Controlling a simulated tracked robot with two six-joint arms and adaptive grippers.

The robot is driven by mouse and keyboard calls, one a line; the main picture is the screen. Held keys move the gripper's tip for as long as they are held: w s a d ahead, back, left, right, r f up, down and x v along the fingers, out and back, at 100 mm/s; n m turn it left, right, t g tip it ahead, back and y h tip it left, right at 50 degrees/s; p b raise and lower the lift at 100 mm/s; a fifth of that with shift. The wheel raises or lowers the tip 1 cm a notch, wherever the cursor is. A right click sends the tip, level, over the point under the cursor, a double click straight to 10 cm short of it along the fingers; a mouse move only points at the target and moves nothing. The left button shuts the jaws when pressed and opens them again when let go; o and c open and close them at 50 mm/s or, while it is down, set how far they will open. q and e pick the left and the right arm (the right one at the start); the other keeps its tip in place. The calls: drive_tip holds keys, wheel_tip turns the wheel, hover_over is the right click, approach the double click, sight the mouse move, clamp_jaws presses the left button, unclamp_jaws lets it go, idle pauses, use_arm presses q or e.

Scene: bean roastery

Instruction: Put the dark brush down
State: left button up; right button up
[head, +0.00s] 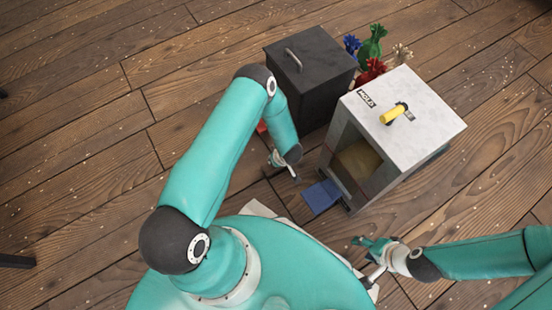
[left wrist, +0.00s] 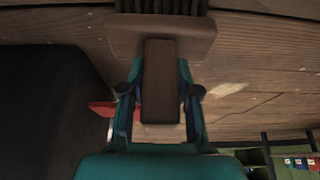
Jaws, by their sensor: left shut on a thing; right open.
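In the left wrist view, the dark brown brush (left wrist: 160,80) lies with its handle between the two fingers of my left gripper (left wrist: 160,103). The gripper is shut on the handle. The wide brush head and dark bristles point toward the top of that view. In the head view, my left gripper (head: 286,164) hangs over the floor between the black box and the pale box; I cannot make out the brush there. My right gripper (head: 368,262) is open and empty, low in front of the pale box.
A black lidded box (head: 310,68) stands at the back. A pale box (head: 425,120) with an open front, a yellow-handled item (head: 393,114) on top and a blue flap (head: 322,196) stands to its right. Red, blue and green items (head: 372,45) cluster behind.

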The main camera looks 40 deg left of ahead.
use_arm(q)
drive_tip(key=shift+f, duration=0.15)
drive_tip(key=o, duration=1)
drive_tip(key=shift+r, duration=0.2)
drive_tip(key=shift+d+r, duration=0.1)
drive_tip(key=shift+r, duration=0.2)
drive_tip(key=p+v, duration=0.5)
drive_tip(key=v, duration=0.5)
drive_tip(key=s+d+r+m+h, duration=0.2)
drive_tip(key=s+d+r+m, duration=0.1)
drive_tip(key=s+d+m, duration=0.1)
drive_tip(key=s+d+r+m+h, duration=0.3)
drive_tip(key=s+d+r, duration=0.1)
drive_tip(key=s+d+r+m+g+h, duration=0.1)
drive_tip(key=s+d+r+m+h, duration=0.2)
drive_tip(key=s+d+r+m, duration=0.1)
drive_tip(key=shift+s+r+m, duration=0.15)
drive_tip(key=shift+r+m, duration=0.05)
drive_tip(key=shift+m, duration=0.1)
